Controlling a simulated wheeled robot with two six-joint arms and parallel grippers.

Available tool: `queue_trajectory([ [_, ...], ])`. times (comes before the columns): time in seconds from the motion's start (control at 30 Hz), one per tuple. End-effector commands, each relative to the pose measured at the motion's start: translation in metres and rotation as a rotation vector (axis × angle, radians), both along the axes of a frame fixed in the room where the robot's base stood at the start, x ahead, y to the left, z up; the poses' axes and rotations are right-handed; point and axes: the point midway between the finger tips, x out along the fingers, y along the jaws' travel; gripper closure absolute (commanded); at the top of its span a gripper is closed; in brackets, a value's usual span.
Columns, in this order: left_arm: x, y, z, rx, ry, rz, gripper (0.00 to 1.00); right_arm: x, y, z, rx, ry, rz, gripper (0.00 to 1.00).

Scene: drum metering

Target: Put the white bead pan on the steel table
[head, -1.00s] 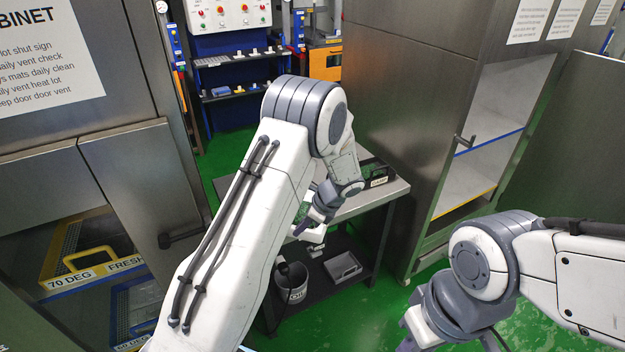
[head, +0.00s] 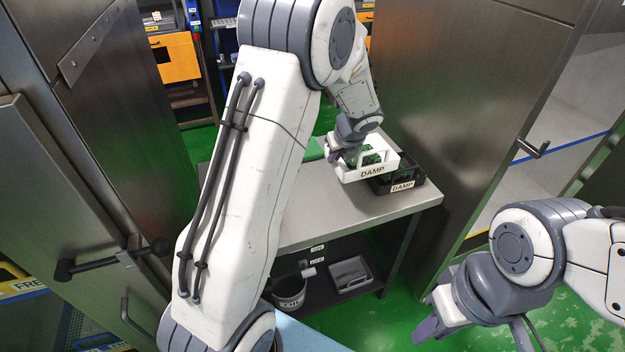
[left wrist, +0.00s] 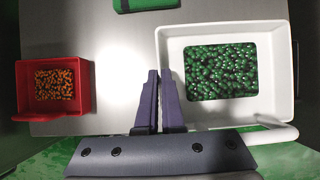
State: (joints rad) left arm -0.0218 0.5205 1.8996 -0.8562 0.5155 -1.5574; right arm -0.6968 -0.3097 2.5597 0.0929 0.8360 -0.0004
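The white bead pan (head: 349,176), labelled DAMP and holding green beads, is over the steel table (head: 310,215) at its back right. I cannot tell whether its base touches the tabletop. My left gripper (head: 345,156) is at its left end. In the left wrist view the fingers (left wrist: 159,85) close on the pan's left wall, and the white pan (left wrist: 278,110) lies to their right, level. My right gripper (head: 428,328) hangs at the lower right, away from the table; its finger gap is unclear.
A black DAMP tray (head: 407,184) stands close beside the pan on the right. A red pan of orange beads (left wrist: 85,88) and a green object (left wrist: 150,5) show in the left wrist view. A bucket (head: 289,293) and grey tray (head: 351,273) sit on the lower shelf.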

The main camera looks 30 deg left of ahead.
Motion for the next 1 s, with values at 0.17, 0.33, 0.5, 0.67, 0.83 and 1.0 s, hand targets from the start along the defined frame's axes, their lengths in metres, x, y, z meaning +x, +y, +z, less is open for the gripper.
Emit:
queue_trajectory([
  [0.17,-0.027,0.026,-0.026,-0.001,0.002,0.003,1.00,0.000,0.000,-0.017,0.000,0.000,0.000,0.73],
  [0.33,-0.053,0.053,-0.050,-0.001,0.000,0.003,1.00,0.000,0.000,-0.037,0.000,0.000,0.000,0.73],
  [0.5,-0.071,0.072,-0.063,-0.001,-0.001,0.005,1.00,0.000,0.000,-0.049,0.000,0.000,0.000,0.73],
  [0.67,-0.076,0.077,-0.069,-0.002,0.000,0.003,1.00,0.000,0.000,-0.055,0.000,0.000,0.000,0.73],
  [0.83,-0.077,0.077,-0.097,-0.002,0.001,0.002,1.00,0.000,0.000,-0.075,0.000,0.000,0.000,0.73],
  [1.0,-0.076,0.077,-0.105,-0.001,-0.001,0.003,1.00,0.000,0.000,-0.081,0.000,0.000,0.000,0.73],
])
